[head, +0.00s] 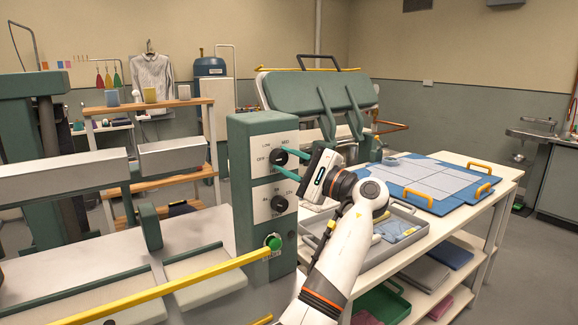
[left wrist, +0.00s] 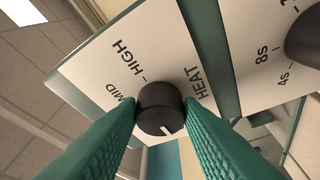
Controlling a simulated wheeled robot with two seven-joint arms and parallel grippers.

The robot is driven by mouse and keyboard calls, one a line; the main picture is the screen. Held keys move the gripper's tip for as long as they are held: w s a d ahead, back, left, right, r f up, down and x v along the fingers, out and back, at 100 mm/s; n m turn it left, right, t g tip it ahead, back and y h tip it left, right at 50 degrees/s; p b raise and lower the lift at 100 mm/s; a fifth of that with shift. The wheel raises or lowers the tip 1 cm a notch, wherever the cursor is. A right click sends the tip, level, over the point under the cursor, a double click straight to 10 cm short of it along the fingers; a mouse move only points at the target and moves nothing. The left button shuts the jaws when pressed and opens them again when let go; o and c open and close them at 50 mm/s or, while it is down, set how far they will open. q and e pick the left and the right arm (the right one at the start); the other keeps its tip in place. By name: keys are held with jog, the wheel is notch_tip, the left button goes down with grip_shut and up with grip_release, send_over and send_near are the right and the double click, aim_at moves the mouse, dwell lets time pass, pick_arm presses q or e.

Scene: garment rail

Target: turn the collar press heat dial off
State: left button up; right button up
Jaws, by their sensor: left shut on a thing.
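The heat dial (head: 279,157) is a black round knob on the white upper plate of the green control post (head: 240,190). It also shows close up in the left wrist view (left wrist: 159,104), with a white mark on its lower part. The labels MID, HIGH and HEAT are readable there; OFF is hidden there but shows left of the dial in the head view. My left gripper (head: 284,159) has its green ribbed fingers closed around the dial, one on each side, and touching it. In the left wrist view, the fingertips (left wrist: 159,110) flank the knob.
A second black dial (head: 279,203) with seconds marks sits just below. A green button (head: 273,242) is lower on the post. A yellow bar (head: 165,288) runs across the front left. A white table (head: 455,228) with a blue board (head: 440,178) stands to the right.

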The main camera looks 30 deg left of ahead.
dwell(0.4)
pick_arm(q)
jog(key=o, duration=1)
jog(key=shift+d, duration=0.1)
jog(key=d, duration=0.4)
jog(key=d+f+b, duration=0.1)
jog(key=d, duration=0.3)
jog(key=d+f+b, duration=0.1)
jog(key=d, duration=0.2)
jog(key=shift+s+d+f, duration=0.1)
jog(key=shift+s+d, duration=0.15)
jog(key=shift+d, duration=0.15)
